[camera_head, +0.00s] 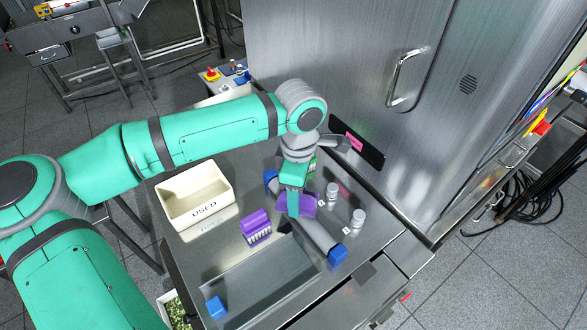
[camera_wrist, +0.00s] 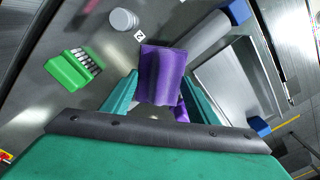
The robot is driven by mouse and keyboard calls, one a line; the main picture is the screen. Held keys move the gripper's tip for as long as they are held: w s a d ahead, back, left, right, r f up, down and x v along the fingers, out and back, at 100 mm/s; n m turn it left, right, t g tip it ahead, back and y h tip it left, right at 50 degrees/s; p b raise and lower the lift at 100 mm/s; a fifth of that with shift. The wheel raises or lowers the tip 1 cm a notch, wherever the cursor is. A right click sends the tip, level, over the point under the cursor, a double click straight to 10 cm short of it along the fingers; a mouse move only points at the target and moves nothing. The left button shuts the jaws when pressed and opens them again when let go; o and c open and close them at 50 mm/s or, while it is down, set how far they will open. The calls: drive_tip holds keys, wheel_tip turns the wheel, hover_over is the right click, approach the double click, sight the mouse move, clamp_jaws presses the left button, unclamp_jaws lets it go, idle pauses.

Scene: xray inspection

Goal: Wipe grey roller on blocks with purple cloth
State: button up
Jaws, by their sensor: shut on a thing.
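My gripper (camera_head: 294,198) is shut on a purple cloth (camera_head: 306,209), which shows between the fingers in the wrist view (camera_wrist: 163,72). The grey roller (camera_head: 318,238) lies aslant on the table, with a blue block (camera_head: 338,253) at its near right end and another blue block (camera_head: 270,180) near its far end. In the wrist view, the roller (camera_wrist: 197,42) runs from behind the cloth to a blue block (camera_wrist: 238,12). The cloth and gripper cover part of the roller. I cannot tell whether the cloth touches it.
A cream bin (camera_head: 195,194) marked USED stands left of a purple rack (camera_head: 255,225). Two white-capped bottles (camera_head: 332,190) (camera_head: 357,219) stand right of the roller. A green rack (camera_wrist: 72,70) is left in the wrist view. Another blue block (camera_head: 215,307) sits by a recessed panel (camera_head: 255,275).

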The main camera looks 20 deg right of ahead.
drive_tip(key=r, duration=0.2)
drive_tip(key=shift+s+d+r, duration=0.25)
drive_tip(key=shift+r, duration=0.05)
drive_tip(key=shift+a+r, duration=0.2)
drive_tip(key=shift+r, duration=0.35)
drive_tip(key=shift+a+r, duration=0.2)
drive_tip(key=shift+r, duration=0.35)
drive_tip(key=shift+s+d+r, duration=0.1)
drive_tip(key=shift+d+r, duration=0.1)
drive_tip(key=shift+r, duration=1.1)
